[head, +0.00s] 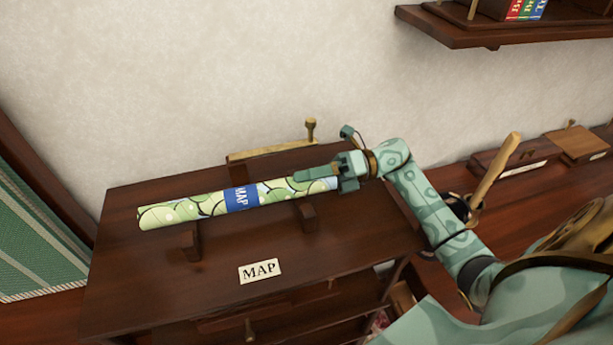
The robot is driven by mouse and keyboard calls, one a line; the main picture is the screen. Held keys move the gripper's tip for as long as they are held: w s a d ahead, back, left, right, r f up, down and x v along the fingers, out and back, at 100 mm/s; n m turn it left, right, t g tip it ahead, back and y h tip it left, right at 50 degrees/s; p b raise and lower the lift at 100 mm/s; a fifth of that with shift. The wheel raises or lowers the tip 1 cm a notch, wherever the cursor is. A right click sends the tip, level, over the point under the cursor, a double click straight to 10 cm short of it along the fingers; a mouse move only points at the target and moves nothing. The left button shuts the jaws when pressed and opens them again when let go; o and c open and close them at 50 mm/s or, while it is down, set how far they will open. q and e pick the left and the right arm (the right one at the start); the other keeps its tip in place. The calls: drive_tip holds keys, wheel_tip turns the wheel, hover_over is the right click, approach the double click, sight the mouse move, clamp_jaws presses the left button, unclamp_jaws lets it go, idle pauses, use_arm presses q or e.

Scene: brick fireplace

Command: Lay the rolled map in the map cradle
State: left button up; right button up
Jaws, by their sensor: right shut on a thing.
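The rolled map (178,211) is a green-patterned tube with a blue band reading MAP. It lies nearly level, its left end toward the picture's left, over the map cradle. The cradle shows as two dark wooden supports, a left one (190,246) and a right one (308,216), on the cabinet top. I cannot tell whether the tube touches them. My right gripper (318,176) is shut on the map's right end, its arm reaching in from the right. My left gripper is not in view.
The dark wooden cabinet (130,290) carries a MAP label (260,271) in front of the cradle. A brass-trimmed bar with a knob (270,151) stands behind the map. A wall shelf (470,36) with books is at upper right. A green curtain (35,225) hangs at left.

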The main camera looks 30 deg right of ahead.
drive_tip(key=o, duration=1)
drive_tip(key=shift+s+a+f, duration=0.15)
drive_tip(key=shift+f, duration=0.7)
drive_tip(key=shift+c, duration=0.2)
drive_tip(key=shift+s+d+f, duration=0.1)
drive_tip(key=shift+d, duration=0.25)
drive_tip(key=shift+o, duration=0.8)
drive_tip(key=b+v, duration=0.1)
drive_tip(key=v, duration=0.4)
drive_tip(key=r+b+v, duration=0.1)
drive_tip(key=v, duration=0.4)
drive_tip(key=b+v, duration=0.1)
drive_tip(key=v, duration=0.4)
drive_tip(key=shift+r+b, duration=0.2)
drive_tip(key=shift+b, duration=0.1)
drive_tip(key=shift+d, duration=0.5)
drive_tip(key=shift+r, duration=0.15)
drive_tip(key=shift+a, duration=0.1)
